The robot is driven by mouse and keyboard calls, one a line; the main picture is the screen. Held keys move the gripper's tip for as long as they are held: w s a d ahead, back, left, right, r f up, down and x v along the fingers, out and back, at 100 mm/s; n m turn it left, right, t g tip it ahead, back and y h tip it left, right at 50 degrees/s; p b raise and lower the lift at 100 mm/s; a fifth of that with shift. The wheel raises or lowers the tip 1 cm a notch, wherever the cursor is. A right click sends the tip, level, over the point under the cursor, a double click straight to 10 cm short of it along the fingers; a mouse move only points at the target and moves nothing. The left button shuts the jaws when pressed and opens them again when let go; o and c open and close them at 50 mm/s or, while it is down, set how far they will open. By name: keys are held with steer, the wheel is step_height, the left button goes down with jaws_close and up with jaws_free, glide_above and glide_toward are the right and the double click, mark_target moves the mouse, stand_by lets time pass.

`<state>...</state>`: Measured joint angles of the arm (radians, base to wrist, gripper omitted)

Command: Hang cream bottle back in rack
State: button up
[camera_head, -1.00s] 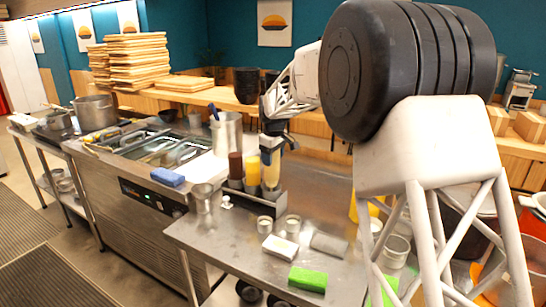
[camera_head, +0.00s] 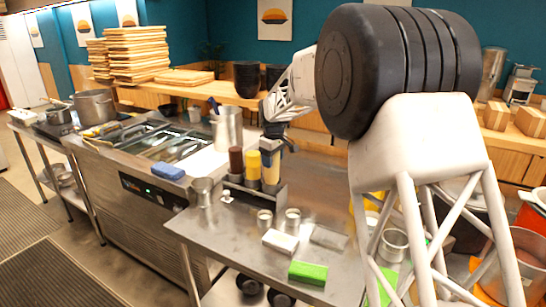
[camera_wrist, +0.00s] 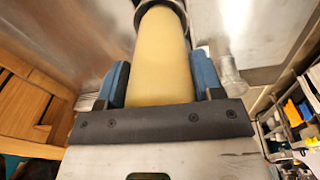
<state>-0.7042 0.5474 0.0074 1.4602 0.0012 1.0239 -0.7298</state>
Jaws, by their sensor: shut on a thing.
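The cream bottle (camera_wrist: 163,60) is a pale cylinder between the blue fingers of my gripper (camera_wrist: 162,85) in the wrist view. My gripper is shut on it. A dark ring surrounds the bottle's far end at the top of that view; I cannot tell whether it is part of the rack. In the head view my gripper (camera_head: 274,143) is above the right end of the metal rack (camera_head: 250,196), and the cream bottle (camera_head: 270,167) shows below it. How deep the bottle sits is unclear.
A brown bottle (camera_head: 236,162) and a yellow bottle (camera_head: 253,166) stand in the rack to the left. In front on the steel table are small metal cups (camera_head: 293,217), a white block (camera_head: 280,241) and a green block (camera_head: 308,272). A metal cup (camera_head: 203,191) stands left of the rack.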

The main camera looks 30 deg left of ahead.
steer(key=shift+f, duration=0.3)
steer(key=shift+f, duration=0.25)
steer(key=shift+f, duration=0.3)
steer(key=o, duration=0.9)
steer(key=shift+c, duration=0.2)
steer(key=shift+r, duration=0.15)
steer(key=shift+r, duration=3.65)
